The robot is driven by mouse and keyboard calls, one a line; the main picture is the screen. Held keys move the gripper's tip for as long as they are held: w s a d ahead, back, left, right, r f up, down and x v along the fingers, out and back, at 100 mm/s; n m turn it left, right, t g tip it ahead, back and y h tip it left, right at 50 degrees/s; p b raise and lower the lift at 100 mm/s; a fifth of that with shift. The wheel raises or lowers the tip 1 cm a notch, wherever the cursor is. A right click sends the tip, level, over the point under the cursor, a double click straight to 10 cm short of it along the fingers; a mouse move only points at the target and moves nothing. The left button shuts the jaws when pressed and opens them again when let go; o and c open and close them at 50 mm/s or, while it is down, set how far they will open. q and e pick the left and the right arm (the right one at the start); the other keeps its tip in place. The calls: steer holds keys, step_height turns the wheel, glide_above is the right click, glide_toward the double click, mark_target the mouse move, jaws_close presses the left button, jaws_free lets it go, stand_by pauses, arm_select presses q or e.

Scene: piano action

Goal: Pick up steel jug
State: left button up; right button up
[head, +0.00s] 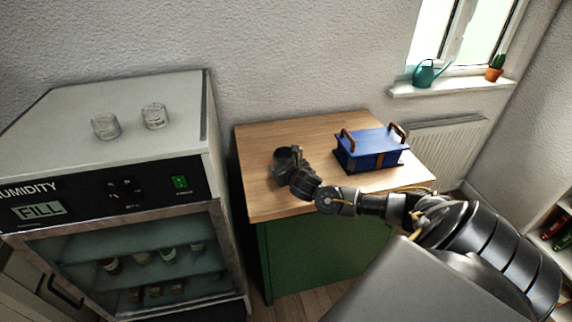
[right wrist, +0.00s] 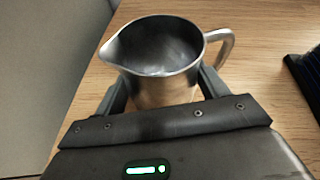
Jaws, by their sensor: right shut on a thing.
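The steel jug (right wrist: 165,88) is upright in the right wrist view, with its spout to the left and its handle to the right. My right gripper (right wrist: 163,97) is shut on the jug's body, one finger on each side. In the head view the jug (head: 284,156) is small, dark and partly covered by my right gripper (head: 289,168), over the left part of the wooden tabletop. I cannot tell whether its base touches the wood. A pale patch shows inside the jug; I cannot tell what it is. My left gripper is not in view.
A blue box (head: 370,150) with two brown handles sits on the wooden-topped green cabinet (head: 310,125), right of the jug. A humidity cabinet (head: 60,130) with two glass jars on top stands at left. The tabletop's back left is clear.

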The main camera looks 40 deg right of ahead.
steer(key=shift+r, duration=0.15)
steer(key=shift+r, duration=0.95)
steer(key=s+a+r+b, duration=0.4)
steer(key=a+r+b, duration=0.3)
steer(key=a+r, duration=0.3)
steer(key=shift+s+a+r, duration=0.2)
steer(key=shift+a+r, duration=0.2)
steer(key=shift+a, duration=1.2)
stand_by(0.4)
